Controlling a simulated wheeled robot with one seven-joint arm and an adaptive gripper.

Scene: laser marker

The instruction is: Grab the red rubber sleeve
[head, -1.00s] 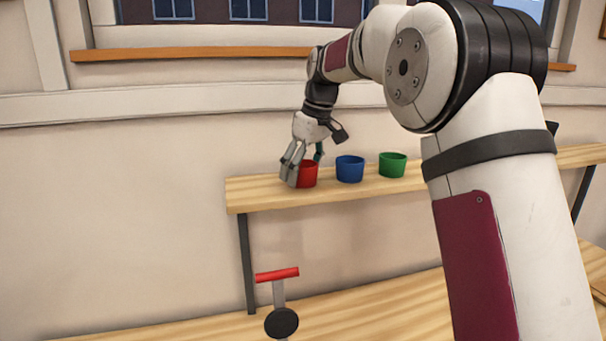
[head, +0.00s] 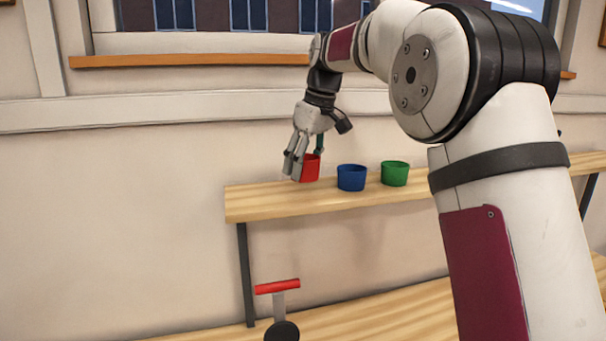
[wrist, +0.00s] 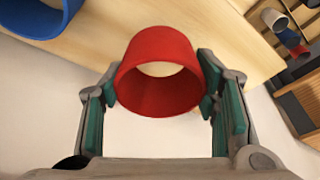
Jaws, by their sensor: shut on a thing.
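The red rubber sleeve (head: 310,170) is a short open ring at the left end of the wooden shelf, held between the fingers of my gripper (head: 303,170). In the wrist view the red sleeve (wrist: 160,85) sits between the two green-padded fingers of my gripper (wrist: 160,100), with light wood showing through its hollow middle. My gripper is shut on it. In the head view the sleeve appears slightly above the shelf top, and the fingers hide its left side.
A blue sleeve (head: 351,178) and a green sleeve (head: 395,173) stand to the right on the shelf (head: 270,205). The blue one also shows in the wrist view (wrist: 38,22). A red-topped handle (head: 278,287) stands below the shelf. The wall is close behind.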

